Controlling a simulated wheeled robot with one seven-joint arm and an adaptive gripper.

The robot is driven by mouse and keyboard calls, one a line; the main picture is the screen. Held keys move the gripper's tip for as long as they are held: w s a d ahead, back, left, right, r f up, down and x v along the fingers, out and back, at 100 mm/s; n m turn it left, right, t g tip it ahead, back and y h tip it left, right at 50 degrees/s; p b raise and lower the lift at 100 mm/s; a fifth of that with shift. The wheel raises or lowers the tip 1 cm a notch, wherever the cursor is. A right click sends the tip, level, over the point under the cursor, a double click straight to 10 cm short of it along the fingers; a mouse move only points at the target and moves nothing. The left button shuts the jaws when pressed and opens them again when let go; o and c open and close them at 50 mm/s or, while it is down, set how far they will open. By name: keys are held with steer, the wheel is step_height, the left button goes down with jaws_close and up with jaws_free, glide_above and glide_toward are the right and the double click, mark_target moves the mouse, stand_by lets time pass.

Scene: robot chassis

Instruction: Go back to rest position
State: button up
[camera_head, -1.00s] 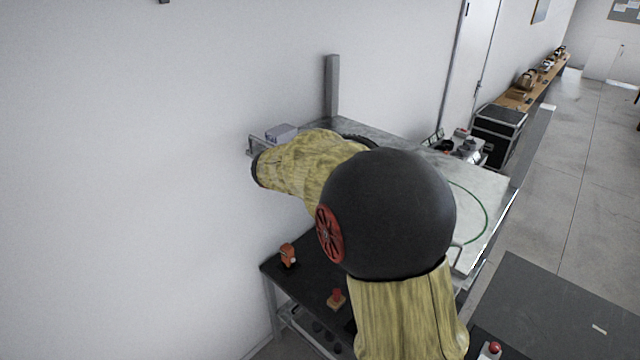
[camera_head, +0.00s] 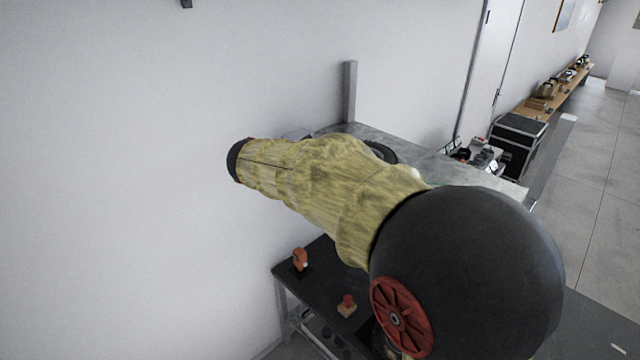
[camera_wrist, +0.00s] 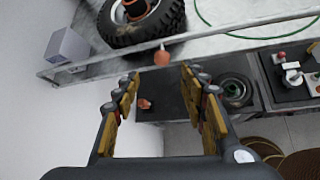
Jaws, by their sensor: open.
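My gripper (camera_wrist: 165,100) shows in the wrist view with its two yellow-padded fingers spread apart and nothing between the pads. It hangs in the air over a dark lower table (camera_wrist: 175,96) beside a light-topped bench (camera_wrist: 205,45). My arm, in a yellowish sleeve with a black round joint, fills much of the head view and stretches left toward the wall. The gripper itself is not visible in the head view.
A big black tyre (camera_wrist: 140,22) and a grey box (camera_wrist: 66,47) are on the bench. The dark table (camera_head: 325,268) bears an orange part (camera_head: 300,259) and a red button on a wooden block (camera_head: 347,305). A black case (camera_head: 517,143) stands farther back. A white wall borders the left.

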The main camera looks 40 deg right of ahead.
stand_by(0.4)
steer(key=s+a+f+m+y+b, duration=0.3)
steer(key=s+a+f+m+b, duration=0.2)
steer(key=f+b, duration=0.5)
steer(key=s+a+f+m+t+y+b, duration=0.1)
steer(key=s+a+f+m+y+b, duration=0.2)
steer(key=s+a+f+m+b, duration=0.3)
steer(key=s+a+f+m+t+y+b, duration=0.1)
steer(key=s+a+f+m+y+b, duration=0.2)
steer(key=s+a+f+b, duration=0.9)
steer(key=a+f+m+b, duration=0.3)
steer(key=f+b, duration=0.1)
steer(key=f, duration=0.6)
steer(key=shift+s+f+y, duration=0.15)
steer(key=shift+s+y, duration=0.1)
steer(key=shift+y, duration=0.15)
